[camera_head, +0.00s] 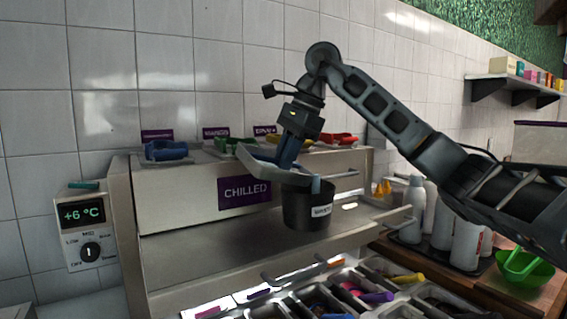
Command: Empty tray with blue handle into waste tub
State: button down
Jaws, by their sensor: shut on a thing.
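My gripper (291,154) is shut on a grey tray (262,168), with a blue part, apparently its handle (289,150), between gripper and tray. The fingertips are hard to make out. The tray is held in the air and slopes down to the right in the head view. Its lower right end is above the dark waste tub (308,212), which has a white label and stands on the metal shelf in front of the chilled cabinet. The tray hides part of the tub's rim. The inside of the tray and of the tub cannot be seen clearly.
The chilled cabinet (180,193) carries blue (166,150), green (226,146) and red (338,139) items on top. Several topping compartments (350,290) lie in front. White bottles (466,244) and a green bowl (524,268) stand at right. The shelf left of the tub is clear.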

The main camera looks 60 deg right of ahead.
jog(key=shift+s+d+r+t+y+b, duration=0.2)
jog(key=shift+s+r+t+y, duration=0.25)
jog(key=shift+t, duration=0.6)
jog(key=shift+s+d+r+t+y+b, duration=0.15)
jog(key=shift+s+r+t+y, duration=0.35)
jog(key=shift+t, duration=0.55)
jog(key=shift+s+d+r+t+y, duration=0.2)
jog(key=shift+s+r+t, duration=0.1)
jog(key=shift+t, duration=0.25)
jog(key=shift+s+d+r+t+y, duration=0.15)
jog(key=shift+s+t, duration=0.1)
jog(key=shift+t, duration=0.3)
jog(key=shift+s+d+r+t+y+b, duration=0.1)
jog(key=shift+s+t+y+b, duration=0.2)
jog(key=shift+t, duration=0.3)
jog(key=shift+s+d+r+t+y+b, duration=0.1)
jog(key=shift+s+t+y, duration=0.1)
jog(key=shift+s+t, duration=0.3)
jog(key=shift+w+r, duration=0.1)
jog(key=shift+r, duration=0.1)
jog(key=shift+p, duration=0.45)
jog(key=shift+f+b, duration=0.2)
jog(key=shift+b, duration=0.15)
